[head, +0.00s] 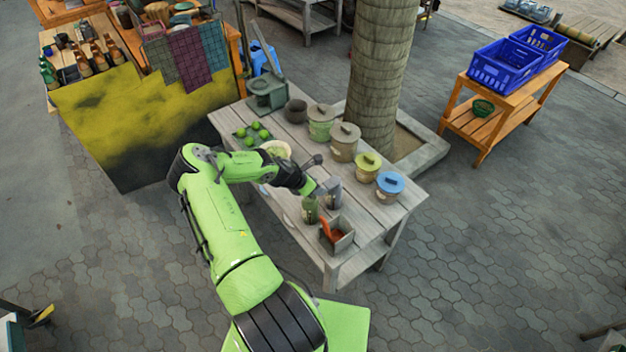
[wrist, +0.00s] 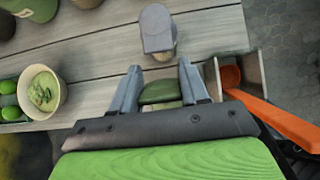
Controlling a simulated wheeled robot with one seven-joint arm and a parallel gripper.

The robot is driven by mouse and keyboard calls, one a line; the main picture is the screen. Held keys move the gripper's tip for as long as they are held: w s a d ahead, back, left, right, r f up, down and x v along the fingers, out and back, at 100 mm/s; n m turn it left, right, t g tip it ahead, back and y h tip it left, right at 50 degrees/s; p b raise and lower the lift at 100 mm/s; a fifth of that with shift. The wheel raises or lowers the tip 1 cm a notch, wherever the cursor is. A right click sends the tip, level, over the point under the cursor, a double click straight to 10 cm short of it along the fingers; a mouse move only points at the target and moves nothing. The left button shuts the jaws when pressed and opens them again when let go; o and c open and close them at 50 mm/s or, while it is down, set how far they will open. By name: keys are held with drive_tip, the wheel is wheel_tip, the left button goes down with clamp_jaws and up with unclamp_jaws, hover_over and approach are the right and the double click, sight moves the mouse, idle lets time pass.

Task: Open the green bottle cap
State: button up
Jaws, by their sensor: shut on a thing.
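The green bottle (head: 310,210) stands near the front edge of the wooden table. My gripper (head: 316,188) is just above it, reaching in from the left. In the wrist view, the dark green cap (wrist: 160,91) lies between the two grey fingers of my gripper (wrist: 159,78). The fingers are shut on the cap from both sides. The cap looks level and sits at the top of the bottle; whether it is loose cannot be told. The bottle's body is mostly hidden under the cap and gripper in the wrist view.
A grey-capped container (wrist: 157,32) stands just beyond the cap. A grey box (head: 338,234) with an orange-handled tool (wrist: 265,115) is close on the right. A bowl of green paste (wrist: 43,91) is at left. Several lidded pots (head: 367,167) line the far edge.

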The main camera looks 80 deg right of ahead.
drive_tip(key=t+y, duration=0.1)
drive_tip(key=s+d+t+y, duration=0.1)
drive_tip(key=shift+f+y, duration=0.15)
drive_tip(key=shift+y, duration=0.15)
drive_tip(key=shift+f+t, duration=0.1)
drive_tip(key=shift+t, duration=0.2)
drive_tip(key=o, duration=0.7)
drive_tip(key=b+v, duration=0.1)
drive_tip(key=v, duration=1.4)
drive_tip(key=shift+r+b, duration=0.4)
drive_tip(key=shift+r, duration=0.05)
drive_tip(key=shift+w+d, duration=0.1)
drive_tip(key=shift+w, duration=0.05)
